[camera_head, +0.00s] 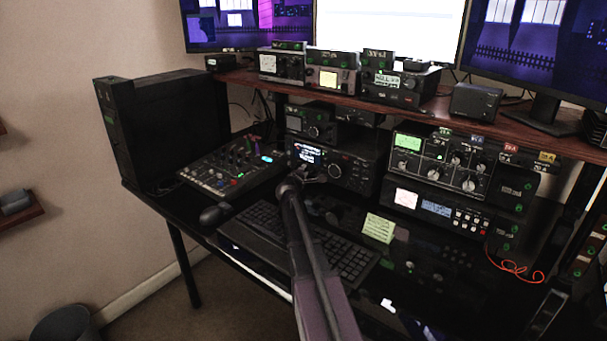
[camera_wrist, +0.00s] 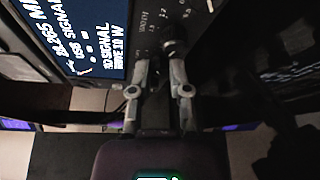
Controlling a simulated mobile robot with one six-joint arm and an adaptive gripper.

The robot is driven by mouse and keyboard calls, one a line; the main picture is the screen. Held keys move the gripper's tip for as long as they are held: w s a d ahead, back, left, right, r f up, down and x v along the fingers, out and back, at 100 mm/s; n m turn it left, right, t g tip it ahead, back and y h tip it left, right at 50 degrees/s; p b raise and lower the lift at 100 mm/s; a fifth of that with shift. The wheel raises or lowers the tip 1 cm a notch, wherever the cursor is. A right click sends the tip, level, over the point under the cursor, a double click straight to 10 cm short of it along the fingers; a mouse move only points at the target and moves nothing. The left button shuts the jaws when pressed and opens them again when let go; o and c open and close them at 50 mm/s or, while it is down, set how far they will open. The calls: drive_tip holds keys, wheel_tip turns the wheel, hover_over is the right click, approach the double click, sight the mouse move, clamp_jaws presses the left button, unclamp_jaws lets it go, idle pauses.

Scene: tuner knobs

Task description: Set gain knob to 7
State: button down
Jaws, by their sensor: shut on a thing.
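The black radio (camera_head: 350,168) with a lit blue-white display (camera_head: 307,153) stands under the shelf at the middle of the desk. In the wrist view its display (camera_wrist: 88,38) is at upper left. A small dark knob (camera_wrist: 174,46) with a ring of pale marks is right of the display; its label and setting are too small to read surely. My gripper (camera_wrist: 160,68) is shut on this knob, one finger on each side. In the head view my arm hides most of my gripper (camera_head: 300,178) and the knob.
A mixer (camera_head: 232,167) is left of the radio, and stacked units (camera_head: 455,165) are to its right. A keyboard (camera_head: 335,255) and mouse (camera_head: 215,214) lie in front. The shelf (camera_head: 440,108) overhangs the radio. A yellow note (camera_head: 379,227) is on the desk.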

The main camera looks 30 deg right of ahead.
drive_tip(key=c, duration=0.6)
unclamp_jaws()
drive_tip(key=shift+r+n+p, duration=0.1)
drive_tip(key=shift+n+p, duration=0.25)
drive_tip(key=shift+n, duration=0.05)
